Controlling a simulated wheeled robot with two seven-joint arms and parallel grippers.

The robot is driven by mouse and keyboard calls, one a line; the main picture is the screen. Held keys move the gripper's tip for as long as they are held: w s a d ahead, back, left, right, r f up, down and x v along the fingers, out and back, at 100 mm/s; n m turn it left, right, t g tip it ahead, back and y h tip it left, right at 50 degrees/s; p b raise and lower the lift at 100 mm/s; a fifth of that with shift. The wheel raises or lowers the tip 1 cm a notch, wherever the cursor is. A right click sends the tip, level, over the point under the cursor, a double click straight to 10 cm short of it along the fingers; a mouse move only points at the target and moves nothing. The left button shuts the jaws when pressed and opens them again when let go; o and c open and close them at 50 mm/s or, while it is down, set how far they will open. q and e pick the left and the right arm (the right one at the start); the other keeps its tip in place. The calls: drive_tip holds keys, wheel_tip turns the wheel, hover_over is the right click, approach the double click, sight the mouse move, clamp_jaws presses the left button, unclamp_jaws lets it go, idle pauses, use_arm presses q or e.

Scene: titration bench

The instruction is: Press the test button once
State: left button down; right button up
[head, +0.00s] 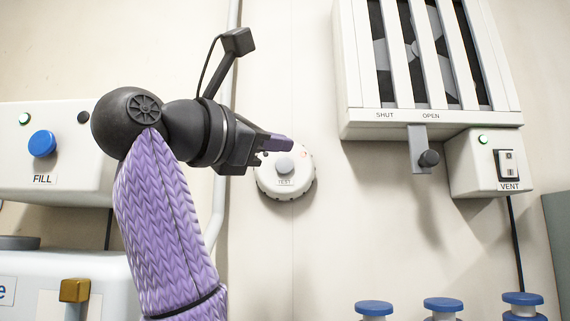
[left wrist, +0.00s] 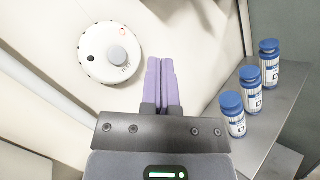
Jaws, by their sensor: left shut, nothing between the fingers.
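The test device is a round white unit (head: 268,187) on the wall, with a grey test button (head: 284,166) at its middle and a TEST label below it. A small red light shows near its upper right edge. In the left wrist view the round unit (left wrist: 92,66) and its button (left wrist: 119,55) are at upper left. My left gripper (head: 290,143) is shut and empty, with purple fingers. In the head view its fingertips overlap the unit's upper part, above the button. In the left wrist view the fingertips (left wrist: 160,62) lie right of the button, apart from it. My right gripper is not in view.
A FILL panel with a blue button (head: 42,144) is at left. A slatted vent (head: 430,60) with a SHUT/OPEN lever (head: 428,158) and a VENT switch box (head: 490,165) is at right. Blue-capped bottles (left wrist: 251,88) stand on a shelf at lower right.

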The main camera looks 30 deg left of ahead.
sight(280, 161)
use_arm(q)
drive_tip(key=w+a+p, duration=0.1)
drive_tip(key=w, duration=0.1)
drive_tip(key=w+a+p, duration=0.1)
drive_tip(key=w, duration=0.1)
drive_tip(key=w+a+p, duration=0.1)
drive_tip(key=w, duration=0.2)
drive_tip(key=shift+a+p, duration=0.35)
drive_tip(key=shift+a, duration=0.05)
drive_tip(key=shift+w+a, duration=0.3)
drive_tip(key=shift+w, duration=0.15)
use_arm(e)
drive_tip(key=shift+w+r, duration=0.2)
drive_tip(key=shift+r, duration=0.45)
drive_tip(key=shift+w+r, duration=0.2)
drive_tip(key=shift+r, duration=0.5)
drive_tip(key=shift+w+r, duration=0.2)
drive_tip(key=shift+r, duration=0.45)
use_arm(q)
drive_tip(key=shift+w, duration=0.1)
drive_tip(key=shift+w+a, duration=0.2)
drive_tip(key=shift+w, duration=0.1)
